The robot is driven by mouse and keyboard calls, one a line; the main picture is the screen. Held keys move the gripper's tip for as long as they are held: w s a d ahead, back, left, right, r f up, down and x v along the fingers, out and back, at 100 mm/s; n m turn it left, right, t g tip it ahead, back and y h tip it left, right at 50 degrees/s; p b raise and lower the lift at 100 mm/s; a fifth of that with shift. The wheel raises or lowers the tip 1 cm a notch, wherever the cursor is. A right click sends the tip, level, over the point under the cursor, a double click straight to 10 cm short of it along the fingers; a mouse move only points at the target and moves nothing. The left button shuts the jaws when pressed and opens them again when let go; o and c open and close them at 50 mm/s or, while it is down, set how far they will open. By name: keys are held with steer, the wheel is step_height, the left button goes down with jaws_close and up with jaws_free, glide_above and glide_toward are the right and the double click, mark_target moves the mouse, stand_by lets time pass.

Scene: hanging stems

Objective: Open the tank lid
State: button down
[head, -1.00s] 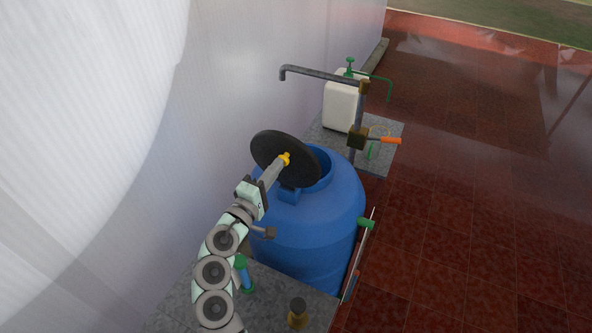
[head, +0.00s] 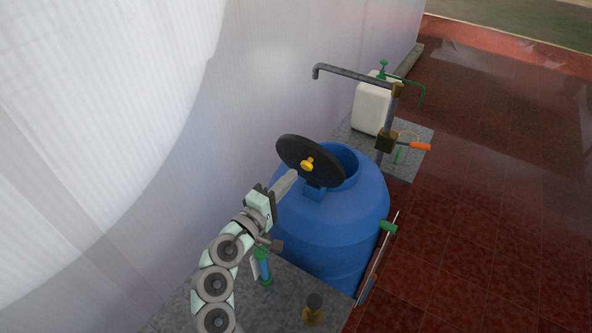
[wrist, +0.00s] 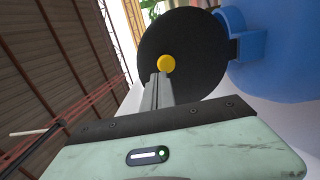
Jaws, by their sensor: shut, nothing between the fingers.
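The blue tank (head: 335,225) stands upright on the grey slab, its round mouth (head: 345,160) uncovered at the top. The black round lid (head: 325,172) is tilted up steeply on its blue hinge block (head: 316,193) at the tank's left side. A yellow knob (head: 307,165) sits at the middle of the lid. My gripper (head: 292,174) is shut and empty, its fingertips near the knob but apart from it. In the wrist view the shut fingers (wrist: 160,90) point at the lid (wrist: 185,60), just below the yellow knob (wrist: 166,63).
A brass fitting (head: 313,310) and a green-and-blue fitting (head: 264,268) are on the near slab. A pale wall is at the left; red tiled floor lies right.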

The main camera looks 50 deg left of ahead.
steer(key=b+v, duration=0.1)
steer(key=v, duration=0.5)
steer(key=shift+s+d+b, duration=0.2)
steer(key=shift+s+b, duration=0.1)
steer(key=shift+s, duration=0.1)
steer(key=shift+w+f, duration=0.1)
